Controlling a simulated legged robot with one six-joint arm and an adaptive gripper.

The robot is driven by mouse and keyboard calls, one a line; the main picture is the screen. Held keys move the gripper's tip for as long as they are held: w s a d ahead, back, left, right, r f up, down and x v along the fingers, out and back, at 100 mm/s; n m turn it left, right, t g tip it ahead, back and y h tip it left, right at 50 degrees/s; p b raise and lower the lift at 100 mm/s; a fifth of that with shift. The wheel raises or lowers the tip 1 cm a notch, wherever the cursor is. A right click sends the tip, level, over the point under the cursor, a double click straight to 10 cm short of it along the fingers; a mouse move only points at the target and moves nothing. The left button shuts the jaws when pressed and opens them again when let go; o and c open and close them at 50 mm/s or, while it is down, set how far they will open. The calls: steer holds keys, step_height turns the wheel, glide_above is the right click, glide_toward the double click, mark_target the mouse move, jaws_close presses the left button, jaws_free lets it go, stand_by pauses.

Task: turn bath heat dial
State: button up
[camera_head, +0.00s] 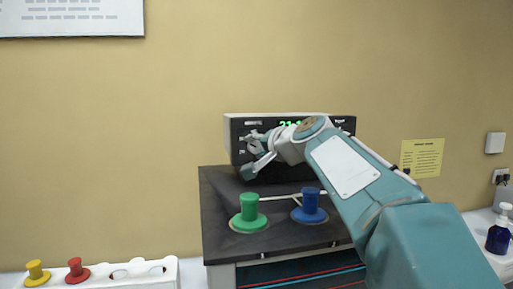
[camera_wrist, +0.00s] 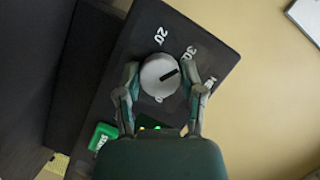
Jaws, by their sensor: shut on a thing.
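The bath heat dial (camera_wrist: 160,77) is a round grey-white knob with a black pointer line, in the middle of the wrist view. Printed marks, among them 20 and 30, stand around it on a dark panel (camera_wrist: 205,32). My gripper (camera_wrist: 162,84) is shut on the dial, with one finger on each side of it. In the head view my gripper (camera_head: 256,154) is at the left part of the front of a black control unit (camera_head: 300,116), and it hides the dial there. A green display (camera_head: 292,125) on the unit is partly covered by my arm.
A green plug (camera_head: 249,207) and a blue plug (camera_head: 309,203) stand on the dark top below the unit. A white rack (camera_head: 160,270) with yellow and red plugs is at lower left. A green button (camera_wrist: 102,136) is near the dial. A blue bottle (camera_head: 498,236) stands at far right.

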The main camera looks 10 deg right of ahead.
steer(key=shift+f, duration=0.2)
steer(key=shift+w, duration=0.1)
steer(key=o, duration=1.2)
steer(key=shift+c, duration=0.2)
steer(key=shift+r, duration=0.15)
steer(key=shift+s+d+r, duration=0.1)
steer(key=shift+s+d, duration=0.05)
steer(key=shift+s, duration=0.3)
steer(key=v, duration=1.1)
steer(key=shift+d+f, duration=0.1)
steer(key=shift+f, duration=0.15)
